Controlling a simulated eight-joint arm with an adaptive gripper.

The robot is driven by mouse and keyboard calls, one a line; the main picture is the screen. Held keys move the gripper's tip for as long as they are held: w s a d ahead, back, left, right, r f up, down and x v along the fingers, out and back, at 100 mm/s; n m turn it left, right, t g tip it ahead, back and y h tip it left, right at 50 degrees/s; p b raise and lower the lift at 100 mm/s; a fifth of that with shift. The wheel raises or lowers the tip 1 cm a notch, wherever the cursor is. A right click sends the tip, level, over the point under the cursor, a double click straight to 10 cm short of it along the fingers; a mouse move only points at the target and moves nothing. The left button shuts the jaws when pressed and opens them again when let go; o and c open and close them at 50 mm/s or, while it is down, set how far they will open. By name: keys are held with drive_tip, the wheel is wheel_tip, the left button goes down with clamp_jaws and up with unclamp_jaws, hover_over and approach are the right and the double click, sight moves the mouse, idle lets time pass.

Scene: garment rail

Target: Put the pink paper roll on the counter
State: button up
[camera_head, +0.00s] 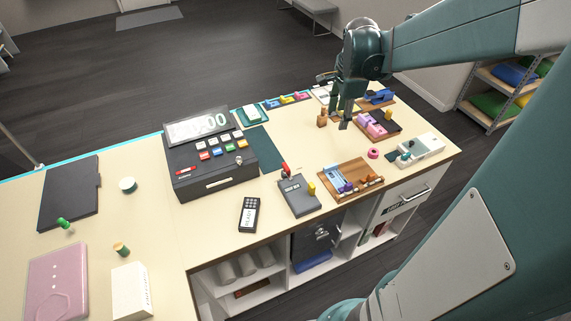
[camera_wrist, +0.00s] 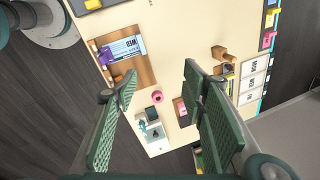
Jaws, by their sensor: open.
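The pink paper roll (camera_head: 373,153) is a small ring-like roll. It sits on the pale counter (camera_head: 310,140), between the wooden tray and the white device at the right end. It also shows in the wrist view (camera_wrist: 158,97), below and between my fingers. My gripper (camera_head: 342,115) is above the counter, behind and to the left of the roll in the head view. Its two green fingers are apart and nothing is between them in the wrist view (camera_wrist: 160,80).
A wooden tray (camera_head: 376,182) with notes, a white device (camera_head: 433,147) and a tray with pink and purple items (camera_head: 390,122) stand close around the roll. A small brown wooden object (camera_head: 321,119) stands beside my gripper. A cash register (camera_head: 210,165) is farther left.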

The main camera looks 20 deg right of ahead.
drive_tip(key=s+a+r+n+t, duration=0.1)
drive_tip(key=s+a+n, duration=0.4)
drive_tip(key=a+n, duration=0.2)
drive_tip(key=s+a+r+n+t, duration=0.2)
drive_tip(key=s+a+n, duration=0.4)
drive_tip(key=a, duration=0.5)
drive_tip(key=s+a+r+n+t+y, duration=0.1)
drive_tip(key=s+a+n, duration=0.4)
drive_tip(key=a+n, duration=0.3)
drive_tip(key=shift+s+a+r+t, duration=0.15)
drive_tip(key=shift+a+r+t, duration=0.25)
drive_tip(key=shift+a, duration=0.4)
